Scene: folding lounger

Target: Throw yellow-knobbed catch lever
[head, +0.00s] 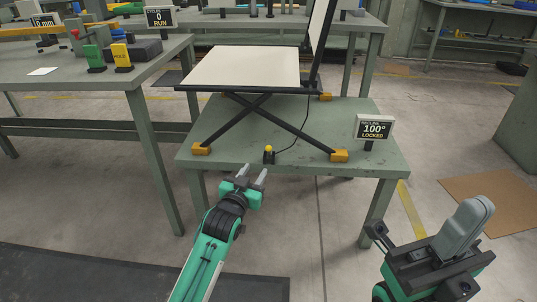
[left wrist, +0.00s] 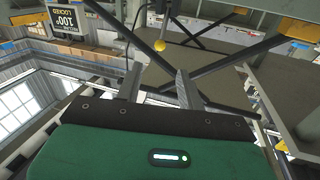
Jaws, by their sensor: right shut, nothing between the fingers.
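The catch lever's yellow knob (head: 268,149) stands upright on a small black base at the front edge of the green table (head: 378,165). A dark cable runs from the base toward the lounger. The knob also shows in the left wrist view (left wrist: 159,45), beyond and between my fingertips. My left gripper (head: 253,173) is open and empty, just in front of the lever and apart from it. My right gripper (head: 481,208) is shut and empty at the lower right, away from the table. The folding lounger (head: 240,68) stands on the table on crossed black legs.
A display (head: 375,129) reading 100° LOCKED stands at the table's right. Amber feet blocks (head: 202,149) sit under the lounger legs. Another bench (head: 50,75) at left carries green and yellow blocks. The floor in front of the table is clear, with a dark mat lower left.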

